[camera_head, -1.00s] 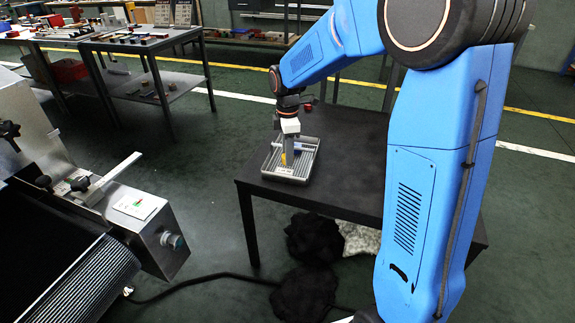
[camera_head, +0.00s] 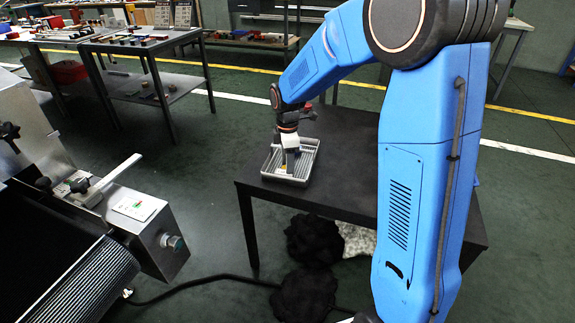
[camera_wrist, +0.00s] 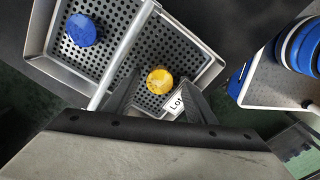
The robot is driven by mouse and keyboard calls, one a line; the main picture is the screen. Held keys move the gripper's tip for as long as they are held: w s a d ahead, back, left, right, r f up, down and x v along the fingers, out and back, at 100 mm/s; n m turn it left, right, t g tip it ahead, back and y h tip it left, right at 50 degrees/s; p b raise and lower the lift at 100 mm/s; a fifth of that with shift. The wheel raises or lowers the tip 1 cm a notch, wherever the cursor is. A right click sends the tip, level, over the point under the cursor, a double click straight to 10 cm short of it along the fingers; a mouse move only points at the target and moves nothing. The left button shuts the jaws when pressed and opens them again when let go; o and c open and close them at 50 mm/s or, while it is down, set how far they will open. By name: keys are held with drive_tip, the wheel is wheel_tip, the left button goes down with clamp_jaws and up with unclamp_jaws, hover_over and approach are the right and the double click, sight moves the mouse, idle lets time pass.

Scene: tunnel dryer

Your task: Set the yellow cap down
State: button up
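The yellow cap (camera_wrist: 159,80) is in the near right compartment of a grey perforated tray (camera_wrist: 226,60) in the wrist view, between my fingertips. The perforated floor shows around it; whether it touches the floor is hard to tell. My gripper (camera_wrist: 160,88) has its dark fingers spread on both sides of the cap, with gaps showing. A blue cap (camera_wrist: 82,29) lies in the other compartment, across the divider bar. In the head view my gripper (camera_head: 290,166) points down into the tray (camera_head: 307,172), and the caps are mostly hidden there.
The tray stands on the left end of a dark table (camera_head: 340,190). A white label (camera_wrist: 177,106) is on the tray's near edge. A metal machine (camera_head: 150,222) stands at left.

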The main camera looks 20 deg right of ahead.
wheel_tip(320, 180, up, 11)
drive_tip(key=s+d+r+m+t, duration=0.1)
drive_tip(key=s+d+r+m, duration=0.15)
drive_tip(key=s+r, duration=0.35)
drive_tip(key=s+d+f+m+t, duration=0.1)
drive_tip(key=s+m, duration=0.6)
drive_tip(key=s, duration=0.7)
drive_tip(key=s+d+f+m+t, duration=0.2)
drive_tip(key=s+d+m, duration=0.2)
drive_tip(key=s, duration=1)
drive_tip(key=m, duration=0.3)
drive_tip(key=shift+d+m+t, duration=0.2)
drive_tip(key=shift+m+t, duration=0.15)
drive_tip(key=shift+t, duration=0.05)
